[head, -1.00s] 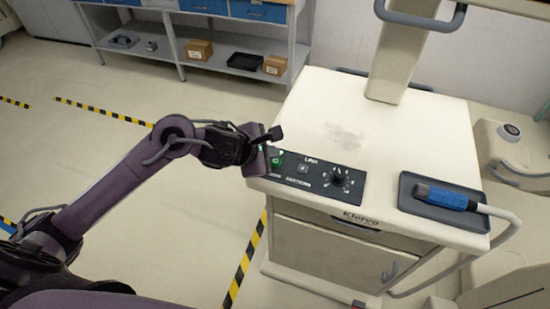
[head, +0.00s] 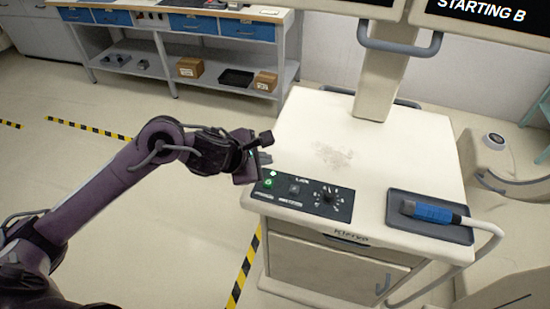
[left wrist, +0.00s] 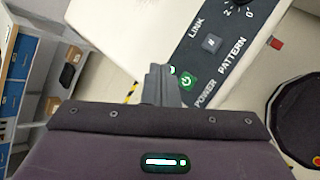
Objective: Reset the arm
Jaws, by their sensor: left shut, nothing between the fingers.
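My left arm comes in from the left in the head view. Its gripper (head: 264,158) is shut and empty, at the left front edge of the white cart (head: 390,150), just above the control panel (head: 303,195). The lit green power button (head: 268,182) shows just below the fingers. In the left wrist view the shut fingers (left wrist: 160,85) are beside the green POWER button (left wrist: 187,80), and the LINK and PATTERN labels also show. My right gripper is not in view.
A blue-handled probe (head: 432,211) lies in a dark tray (head: 398,230) on the cart, with a cable over the right edge. A screen (head: 485,18) on the post reads "STARTING B". A shelved workbench (head: 210,62) stands behind. Floor left of the cart is open.

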